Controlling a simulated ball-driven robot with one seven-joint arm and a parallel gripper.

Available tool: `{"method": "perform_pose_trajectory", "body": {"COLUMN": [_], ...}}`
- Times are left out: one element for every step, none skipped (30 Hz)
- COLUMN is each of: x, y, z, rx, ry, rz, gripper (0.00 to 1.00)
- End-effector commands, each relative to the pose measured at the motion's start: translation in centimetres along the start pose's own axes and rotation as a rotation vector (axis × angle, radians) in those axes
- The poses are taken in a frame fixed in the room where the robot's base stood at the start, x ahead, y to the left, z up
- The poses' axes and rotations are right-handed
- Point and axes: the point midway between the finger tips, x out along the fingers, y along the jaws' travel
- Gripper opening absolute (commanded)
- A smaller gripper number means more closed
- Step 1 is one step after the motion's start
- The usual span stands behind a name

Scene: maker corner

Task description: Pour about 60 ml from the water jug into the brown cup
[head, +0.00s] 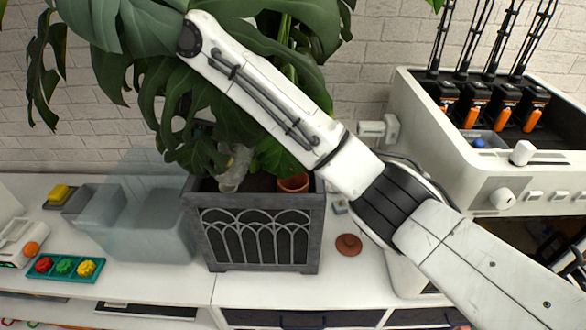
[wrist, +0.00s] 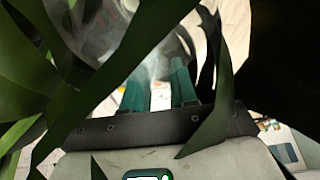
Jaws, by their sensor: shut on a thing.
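A clear jug (head: 235,168) shows partly between the plant's leaves, over the left part of the grey planter, and looks tilted. The brown cup (head: 293,182) stands at the right of the planter's opening, its lower part hidden by the rim. My gripper is hidden behind leaves in the head view. In the wrist view, the green fingers of my gripper (wrist: 159,75) are shut on the clear jug (wrist: 100,35), which is blurred and partly covered by leaves. I cannot tell the water level or whether water is flowing.
Large leaves (head: 150,40) crowd my arm and the wrist view. The grey planter (head: 262,240) has an arched front. A clear bin (head: 150,235) stands left of it. A small brown knobbed piece (head: 348,244) lies right of it. A white machine (head: 480,170) stands at right.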

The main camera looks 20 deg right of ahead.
Motion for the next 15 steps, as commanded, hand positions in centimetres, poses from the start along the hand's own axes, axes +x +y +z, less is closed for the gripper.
{"method": "perform_pose_trajectory", "body": {"x": [-0.4, -0.3, 0.2, 0.5, 0.7, 1.2, 1.5, 1.7, 2.0, 2.4, 2.5, 2.5, 2.6, 2.6, 2.7], "y": [-0.1, -0.1, -0.1, -0.1, -0.1, -0.1, -0.1, -0.1, -0.1, 0.0, 0.0, 0.0, 0.0, 0.0, 0.0], "z": [-0.7, -0.8, -1.0, -1.2, -1.3, -1.4, -1.5, -1.6, -1.8, -1.7, -1.8, -2.0, -2.1, -2.2, -2.2], "rx": [-0.002, -0.002, -0.003, -0.004, -0.003, -0.005, -0.004, -0.004, -0.004, -0.004, -0.004, -0.005, -0.004, -0.005, -0.004], "ry": [-0.028, -0.044, -0.076, -0.099, -0.122, -0.15, -0.17, -0.19, -0.216, -0.234, -0.252, -0.273, -0.288, -0.302, -0.318], "rz": [-0.001, -0.001, -0.002, -0.002, -0.001, -0.001, -0.001, 0.0, -0.001, 0.001, 0.001, 0.002, 0.001, 0.001, 0.002], "gripper": [0.0, 0.0, 0.0, 0.0, 0.0, 0.0, 0.0, 0.0, 0.0, 0.0, 0.0, 0.0, 0.0, 0.0, 0.0]}}
